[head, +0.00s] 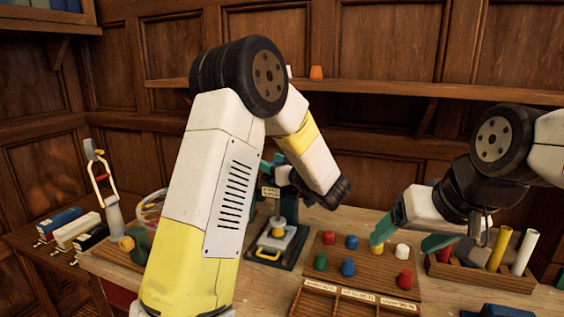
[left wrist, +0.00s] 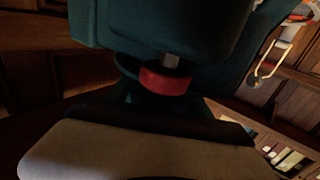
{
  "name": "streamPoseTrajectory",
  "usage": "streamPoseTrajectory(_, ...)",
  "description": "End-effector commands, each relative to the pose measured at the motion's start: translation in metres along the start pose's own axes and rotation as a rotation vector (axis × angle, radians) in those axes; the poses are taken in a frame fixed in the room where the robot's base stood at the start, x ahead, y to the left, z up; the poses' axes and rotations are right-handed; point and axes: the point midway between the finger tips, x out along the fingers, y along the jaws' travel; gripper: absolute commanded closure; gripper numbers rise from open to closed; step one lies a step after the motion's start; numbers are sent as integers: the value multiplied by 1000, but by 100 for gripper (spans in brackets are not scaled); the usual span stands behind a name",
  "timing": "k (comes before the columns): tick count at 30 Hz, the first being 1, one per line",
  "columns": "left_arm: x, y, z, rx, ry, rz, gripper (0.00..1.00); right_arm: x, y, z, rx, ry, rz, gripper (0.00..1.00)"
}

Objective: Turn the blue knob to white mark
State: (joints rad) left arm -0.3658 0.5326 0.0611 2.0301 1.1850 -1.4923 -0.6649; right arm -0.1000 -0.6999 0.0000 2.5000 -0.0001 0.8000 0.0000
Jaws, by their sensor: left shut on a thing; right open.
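A dark green press (head: 288,212) with a small label (head: 270,191) stands on the bench, partly behind my left arm. My left gripper (head: 279,163) is at the press's upper part, shut, its fingers mostly hidden. The left wrist view shows a dark teal body (left wrist: 200,30) with a red round part (left wrist: 165,80) on a grey pin close by. I cannot make out a blue knob on the press or a white mark. Two blue pieces, one behind (head: 351,242) and one in front (head: 348,267), sit on a wooden board. My right gripper (head: 411,238) is open above that board.
The wooden board (head: 328,254) also carries several red, green, yellow and white pieces. A wooden rack (head: 480,273) with white and yellow rolls stands at the right. Books (head: 70,230) and a lamp-like tool (head: 113,215) are at the left. A panelled wall with a shelf closes the back.

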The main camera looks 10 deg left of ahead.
Motion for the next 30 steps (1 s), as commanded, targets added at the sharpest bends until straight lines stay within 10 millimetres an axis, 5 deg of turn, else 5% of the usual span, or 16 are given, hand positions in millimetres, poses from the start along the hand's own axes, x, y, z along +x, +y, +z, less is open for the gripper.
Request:
streamPoseTrajectory(18,-4,-18,-2,-6,4,-571,84,0,0,0,0,0,0,22)
streamPoseTrajectory(30,-9,-25,-3,-7,5,-806,84,0,0,0,0,0,0,22)
